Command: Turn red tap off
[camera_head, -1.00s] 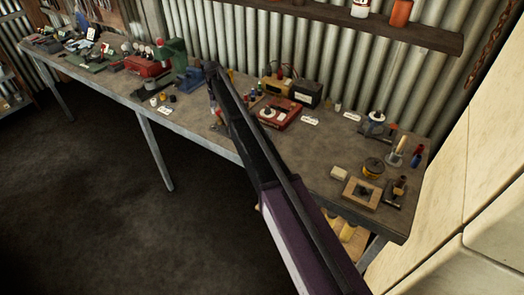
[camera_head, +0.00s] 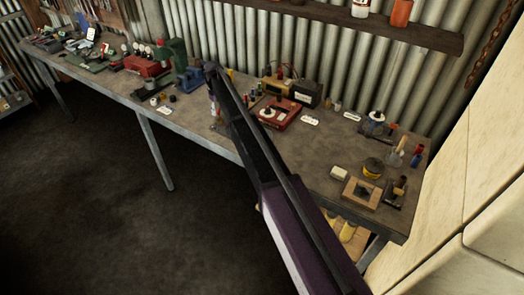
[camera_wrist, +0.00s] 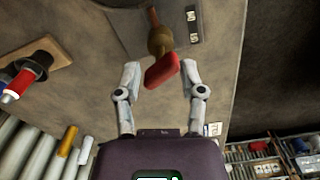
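In the wrist view, the red tap handle (camera_wrist: 161,71) sits on a brass tap body (camera_wrist: 159,40), which is fixed to a grey plate (camera_wrist: 130,22). My gripper (camera_wrist: 159,67) is open, with one finger on each side of the red handle in the picture. Gaps show between the handle and both fingertips, and I see no contact. How far the fingertips are from the handle in depth is hard to tell. In the head view my arm crosses the workbench (camera_head: 265,160), and I cannot make out the red tap there.
A card with black markings (camera_wrist: 193,27) lies beside the tap. A red-and-blue tool (camera_wrist: 20,82) is at the left of the wrist view.

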